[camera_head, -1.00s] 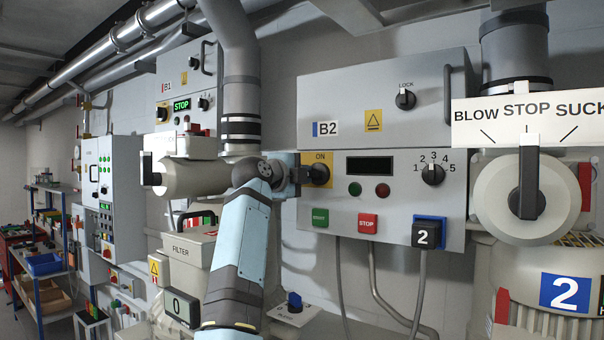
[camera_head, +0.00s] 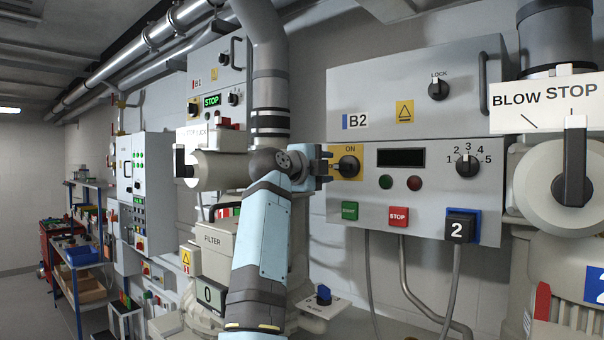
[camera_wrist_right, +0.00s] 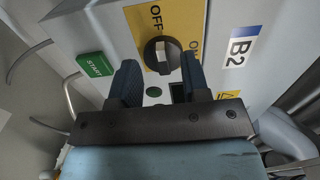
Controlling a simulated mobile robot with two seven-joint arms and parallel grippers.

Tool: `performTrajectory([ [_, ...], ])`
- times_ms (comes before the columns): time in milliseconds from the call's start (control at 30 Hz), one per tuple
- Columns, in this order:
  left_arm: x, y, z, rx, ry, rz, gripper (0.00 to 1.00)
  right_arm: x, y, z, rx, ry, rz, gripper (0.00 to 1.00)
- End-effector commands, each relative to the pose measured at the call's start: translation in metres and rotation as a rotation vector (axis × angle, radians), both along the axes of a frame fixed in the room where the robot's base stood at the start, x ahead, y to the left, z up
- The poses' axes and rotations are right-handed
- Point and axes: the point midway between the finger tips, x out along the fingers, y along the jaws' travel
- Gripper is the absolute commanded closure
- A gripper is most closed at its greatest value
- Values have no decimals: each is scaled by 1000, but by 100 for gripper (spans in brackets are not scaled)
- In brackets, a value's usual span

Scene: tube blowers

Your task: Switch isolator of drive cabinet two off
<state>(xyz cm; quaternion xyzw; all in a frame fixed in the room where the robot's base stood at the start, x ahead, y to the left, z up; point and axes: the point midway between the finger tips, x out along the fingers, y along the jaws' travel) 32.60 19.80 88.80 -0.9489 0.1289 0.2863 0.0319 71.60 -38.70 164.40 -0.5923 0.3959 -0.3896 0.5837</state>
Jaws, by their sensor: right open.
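Drive cabinet two is the grey box (camera_head: 400,138) marked B2 on the wall. Its isolator is a black rotary knob (camera_head: 349,166) on a yellow plate (camera_head: 338,172). In the right wrist view the knob (camera_wrist_right: 162,57) shows a pale pointer mark that lies in line with the OFF label; ON is off to one side. My right gripper (camera_head: 327,168) is just left of the knob in the head view. Its two blue fingers (camera_wrist_right: 159,68) are open and apart, facing the knob, with nothing between them that I can see held. My left gripper is not in view.
On the B2 cabinet are a green START button (camera_head: 350,211), a red STOP button (camera_head: 398,216) and a numbered selector (camera_head: 467,165). A blow/stop/suck valve (camera_head: 560,188) stands at right. The B1 cabinet (camera_head: 217,82), pipes and a filter unit (camera_head: 214,242) are at left.

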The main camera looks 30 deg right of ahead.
Motion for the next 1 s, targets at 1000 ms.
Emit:
performTrajectory([
  [1000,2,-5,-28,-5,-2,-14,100,-40,97,0,0,0,0,57],
])
